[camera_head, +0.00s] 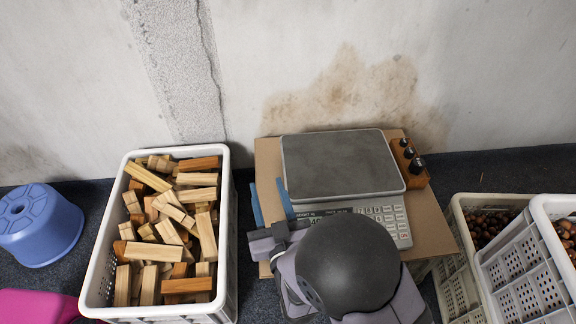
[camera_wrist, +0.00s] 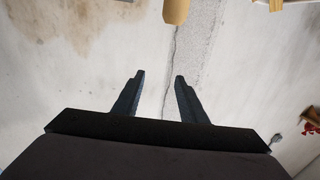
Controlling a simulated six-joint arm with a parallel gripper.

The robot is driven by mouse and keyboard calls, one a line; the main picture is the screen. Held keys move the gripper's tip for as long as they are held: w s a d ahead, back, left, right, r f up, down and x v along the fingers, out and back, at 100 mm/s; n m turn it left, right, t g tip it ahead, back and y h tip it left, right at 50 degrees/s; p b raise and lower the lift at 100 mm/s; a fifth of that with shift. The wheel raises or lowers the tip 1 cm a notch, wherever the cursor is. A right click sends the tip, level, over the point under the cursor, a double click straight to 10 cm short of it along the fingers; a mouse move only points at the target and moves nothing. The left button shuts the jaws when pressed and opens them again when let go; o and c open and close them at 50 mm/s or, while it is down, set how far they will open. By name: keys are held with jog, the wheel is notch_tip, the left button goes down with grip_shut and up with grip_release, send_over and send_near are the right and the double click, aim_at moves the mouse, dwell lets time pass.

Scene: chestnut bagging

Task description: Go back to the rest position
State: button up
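My gripper (camera_head: 271,203) has two blue fingers standing apart with nothing between them. In the head view it is near the left edge of the cardboard box (camera_head: 437,237), left of the scale (camera_head: 343,165). My grey arm covers part of the scale's keypad side and the front of the box. In the wrist view the gripper (camera_wrist: 158,78) also shows open and empty, with the stained wall (camera_wrist: 110,75) filling most of the picture behind it.
A white crate (camera_head: 103,252) of wooden blocks stands left of my arm. Crates (camera_head: 457,209) of chestnuts stand at the right. A wooden holder with small weights (camera_head: 409,164) sits beside the scale. A blue stool (camera_head: 38,222) and a pink object (camera_head: 38,306) are at the far left.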

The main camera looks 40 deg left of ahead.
jog(key=w+d+f+m+g+h+p, duration=0.1)
jog(key=w+d+f+m+h+p, duration=0.15)
jog(key=w+d+h, duration=0.45)
jog(key=w+d+f+m+g+h+p, duration=0.1)
jog(key=w+d+m+g+h, duration=0.15)
jog(key=w+d, duration=0.85)
jog(key=s+d+m+g+h+p, duration=0.1)
jog(key=s+d+m+h, duration=0.15)
jog(key=d, duration=0.65)
jog(key=s+d+m+g+h, duration=0.15)
jog(key=s+d, duration=0.25)
jog(key=d, duration=0.6)
jog(key=s+d+r+m+g+h+p, duration=0.15)
jog(key=s+d+r+g, duration=0.3)
jog(key=s+d, duration=0.6)
notch_tip(320, 180, up, 37)
jog(key=p, duration=3.7)
jog(key=shift+w+p, duration=0.2)
jog(key=shift+p, duration=0.15)
